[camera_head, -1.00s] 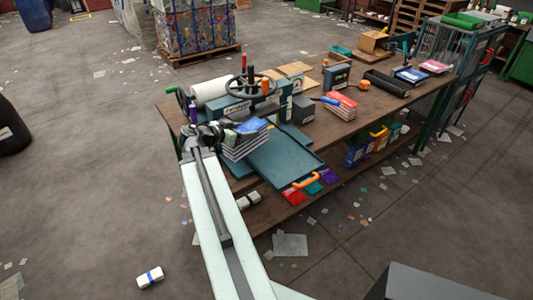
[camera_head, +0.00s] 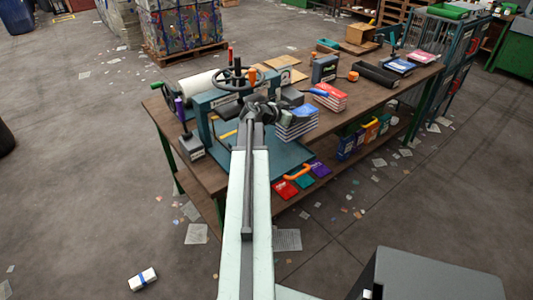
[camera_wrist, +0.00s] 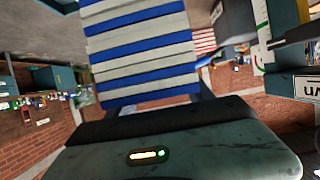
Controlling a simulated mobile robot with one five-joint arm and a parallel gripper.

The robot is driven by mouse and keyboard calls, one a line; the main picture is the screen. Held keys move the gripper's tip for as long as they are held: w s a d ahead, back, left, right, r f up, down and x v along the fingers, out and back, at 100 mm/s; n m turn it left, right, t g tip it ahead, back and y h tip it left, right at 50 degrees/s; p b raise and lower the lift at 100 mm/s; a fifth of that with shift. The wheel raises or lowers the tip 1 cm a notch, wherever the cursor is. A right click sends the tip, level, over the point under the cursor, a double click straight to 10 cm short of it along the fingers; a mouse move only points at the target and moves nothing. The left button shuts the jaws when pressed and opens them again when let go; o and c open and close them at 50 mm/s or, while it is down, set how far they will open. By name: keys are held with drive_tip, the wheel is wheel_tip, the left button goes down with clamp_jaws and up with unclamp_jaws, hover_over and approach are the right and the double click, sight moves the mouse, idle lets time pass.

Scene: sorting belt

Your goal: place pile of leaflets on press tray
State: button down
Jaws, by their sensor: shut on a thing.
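My gripper (camera_head: 262,110) is shut on a pile of leaflets (camera_head: 297,123), a blue and white striped stack. The wrist view shows the striped edge of the pile (camera_wrist: 140,50) close up, above the dark gripper body. The pile is held over the right part of the teal press tray (camera_head: 285,162), and a gap below it cannot be judged. The tray lies flat at the front of the teal press (camera_head: 215,112) on the brown table. My arm hides part of the tray and press.
Red, teal and purple packets with an orange handle (camera_head: 299,173) lie along the tray's front edge. A red and white leaflet stack (camera_head: 329,97) sits right of the press.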

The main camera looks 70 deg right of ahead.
drive_tip(key=s, duration=0.1)
drive_tip(key=s+d, duration=0.1)
drive_tip(key=s, duration=0.1)
drive_tip(key=shift+s+d+f, duration=0.1)
drive_tip(key=shift+d+f, duration=0.05)
drive_tip(key=shift+d, duration=0.2)
drive_tip(key=w+a+f+b, duration=0.1)
drive_tip(key=w+a, duration=0.2)
drive_tip(key=w, duration=0.1)
drive_tip(key=w+a+f+b, duration=0.2)
drive_tip(key=w+a, duration=0.1)
drive_tip(key=w, duration=0.2)
drive_tip(key=w+a+f+b, duration=0.2)
drive_tip(key=w+a, duration=0.1)
drive_tip(key=w, duration=0.1)
drive_tip(key=shift+w+f, duration=0.15)
drive_tip(key=shift+w, duration=0.05)
drive_tip(key=shift+r, duration=0.2)
drive_tip(key=shift+f, duration=0.15)
drive_tip(key=shift+c, duration=2)
unclamp_jaws()
